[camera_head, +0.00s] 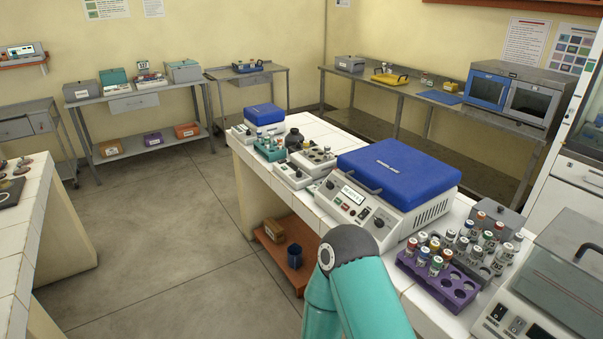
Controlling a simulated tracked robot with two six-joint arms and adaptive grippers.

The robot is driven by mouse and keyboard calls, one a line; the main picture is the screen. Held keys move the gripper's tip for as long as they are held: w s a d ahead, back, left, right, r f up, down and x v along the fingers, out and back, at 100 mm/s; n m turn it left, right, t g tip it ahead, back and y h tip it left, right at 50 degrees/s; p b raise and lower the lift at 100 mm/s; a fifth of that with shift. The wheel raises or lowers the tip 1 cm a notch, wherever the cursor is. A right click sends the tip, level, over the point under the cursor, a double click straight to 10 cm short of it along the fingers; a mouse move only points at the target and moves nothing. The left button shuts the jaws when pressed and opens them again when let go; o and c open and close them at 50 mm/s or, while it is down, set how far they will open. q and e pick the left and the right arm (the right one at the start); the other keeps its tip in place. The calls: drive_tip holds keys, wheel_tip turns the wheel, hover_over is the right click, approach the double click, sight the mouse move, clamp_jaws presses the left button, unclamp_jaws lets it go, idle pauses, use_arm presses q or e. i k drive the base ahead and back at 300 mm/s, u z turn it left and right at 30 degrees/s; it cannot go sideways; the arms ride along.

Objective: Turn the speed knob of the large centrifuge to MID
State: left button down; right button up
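The large centrifuge (437,206) stands on the white tiled bench right of centre. It has a white body and a shut blue lid (398,172). Its sloped front panel carries a small lit display (353,196), several small buttons and a dark round knob (379,222) at the right end. The labels and the knob's setting are too small to read. One teal arm of mine rises from the bottom edge, its grey-and-black joint just in front of the panel's lower edge. Neither gripper's fingers are in view.
A purple tube rack (434,284) with several capped tubes stands right of the centrifuge. A grey-lidded device (572,272) is at the lower right. A smaller blue-lidded centrifuge (264,114), a green rack (270,148) and small devices stand behind. Open floor lies left.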

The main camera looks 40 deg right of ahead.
sight(330, 186)
drive_tip(key=i, duration=2.25)
drive_tip(key=z, duration=1.5)
drive_tip(key=i, duration=0.55)
drive_tip(key=u, duration=0.1)
drive_tip(key=k, duration=0.55)
drive_tip(key=z, duration=0.05)
